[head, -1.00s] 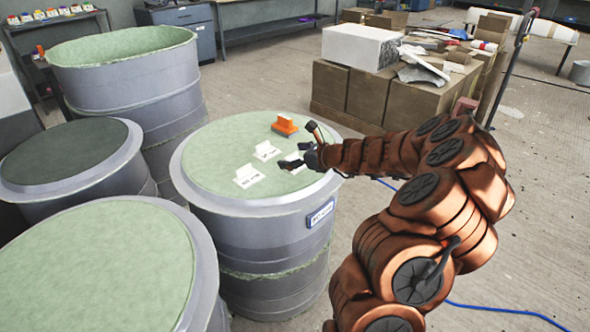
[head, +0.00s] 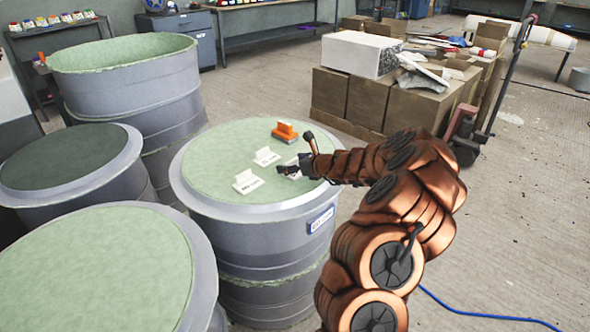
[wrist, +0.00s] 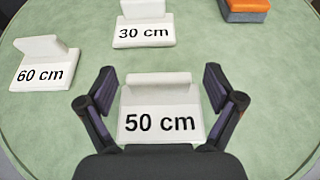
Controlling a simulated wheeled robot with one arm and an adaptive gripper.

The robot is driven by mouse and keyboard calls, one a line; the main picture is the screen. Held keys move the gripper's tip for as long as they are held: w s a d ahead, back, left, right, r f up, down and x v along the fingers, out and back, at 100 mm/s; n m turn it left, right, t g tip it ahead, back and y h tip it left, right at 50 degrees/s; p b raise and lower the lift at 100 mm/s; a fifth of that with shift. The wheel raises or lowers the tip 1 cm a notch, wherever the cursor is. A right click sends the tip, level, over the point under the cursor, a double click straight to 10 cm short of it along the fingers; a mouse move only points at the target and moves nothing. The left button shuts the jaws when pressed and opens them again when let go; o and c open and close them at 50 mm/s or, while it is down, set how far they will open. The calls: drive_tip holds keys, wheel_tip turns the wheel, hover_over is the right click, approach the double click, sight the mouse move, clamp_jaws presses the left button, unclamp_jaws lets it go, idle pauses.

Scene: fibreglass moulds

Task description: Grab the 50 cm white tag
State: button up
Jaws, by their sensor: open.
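The 50 cm white tag (wrist: 160,110) lies on the green top of the near drum, centred in the wrist view. In the head view, the 50 cm tag (head: 294,164) is partly hidden by my gripper. My gripper (wrist: 160,82) is open, with one finger to each side of the tag's upright tab; I cannot tell whether either touches it. In the head view, my gripper (head: 292,165) is low over the drum's right side. The 60 cm tag (wrist: 45,66) is to the left and the 30 cm tag (wrist: 144,32) is behind.
An orange and grey tool (head: 285,132) sits near the back of the drum top (head: 220,160). Other drums stand to the left, including a tall one (head: 130,85). Cardboard boxes (head: 385,100) stand behind to the right. A blue hose (head: 480,310) lies on the floor.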

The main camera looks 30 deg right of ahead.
drive_tip(key=shift+w+a+f, duration=0.15)
drive_tip(key=shift+w, duration=0.2)
drive_tip(key=c, duration=1.2)
